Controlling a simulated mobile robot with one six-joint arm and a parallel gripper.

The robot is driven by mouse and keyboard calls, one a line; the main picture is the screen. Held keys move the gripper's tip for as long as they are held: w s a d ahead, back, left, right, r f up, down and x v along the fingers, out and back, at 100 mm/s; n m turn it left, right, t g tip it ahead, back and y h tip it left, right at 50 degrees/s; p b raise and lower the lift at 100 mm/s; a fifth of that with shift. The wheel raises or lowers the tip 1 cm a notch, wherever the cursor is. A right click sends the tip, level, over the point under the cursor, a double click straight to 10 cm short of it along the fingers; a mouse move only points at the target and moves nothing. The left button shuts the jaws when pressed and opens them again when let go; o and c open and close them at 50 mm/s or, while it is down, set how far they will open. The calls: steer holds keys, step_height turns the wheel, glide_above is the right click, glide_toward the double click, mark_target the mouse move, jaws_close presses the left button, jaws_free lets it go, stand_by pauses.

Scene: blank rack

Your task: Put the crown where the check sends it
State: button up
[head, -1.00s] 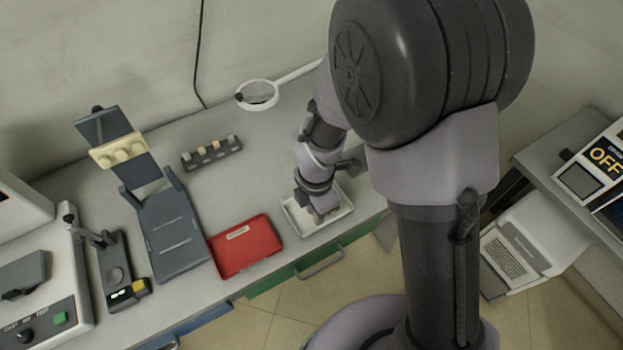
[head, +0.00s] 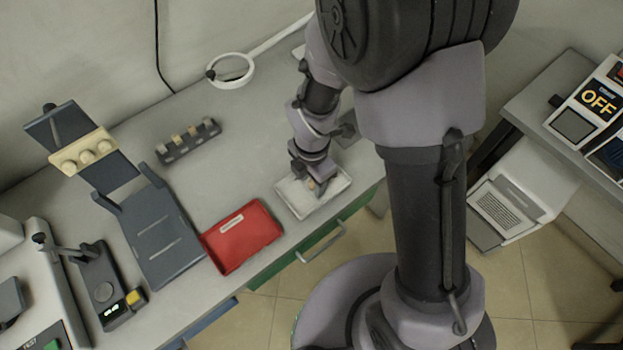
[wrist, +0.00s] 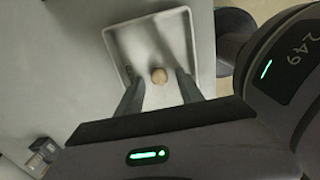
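A small tan crown (wrist: 158,76) lies in the white tray (wrist: 118,42) in the wrist view. My gripper (wrist: 160,88) points down into this tray. Its two fingers are spread, with the crown between and just beyond their tips and gaps on both sides. In the head view my gripper (head: 318,188) is low over the white tray (head: 298,208), and a tan spot that looks like the crown (head: 311,184) shows beside it. The fingers are too small to make out there.
A red tray (head: 240,238) lies left of the white one. Behind stands a dark rack (head: 187,142) with several pale pieces. Further left are a dark stand (head: 160,245) with a cream block (head: 84,151) and a gauge (head: 104,290) with a lit display. A ring lamp (head: 230,70) stands behind.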

steer(key=shift+r, duration=0.1)
step_height(320, 180, up, 12)
steer(key=p, duration=0.6)
step_height(320, 180, up, 12)
steer(key=m+t+y, duration=0.1)
steer(key=m+t, duration=0.1)
steer(key=m, duration=1)
glide_above(312, 184)
steer(key=s+d, duration=0.3)
steer(key=d, duration=0.1)
steer(key=s+d+r+m+t, duration=0.1)
steer(key=s+r+m+t, duration=0.1)
steer(key=m, duration=0.6)
steer(key=s+d+r+m+t+y+b, duration=0.1)
steer(key=s+d+r+m, duration=0.1)
steer(key=s+r+m, duration=0.3)
steer(key=s+m, duration=0.1)
steer(key=m, duration=0.3)
steer(key=shift+t+b, duration=0.3)
steer(key=shift+t, duration=0.1)
steer(key=shift+r, duration=0.1)
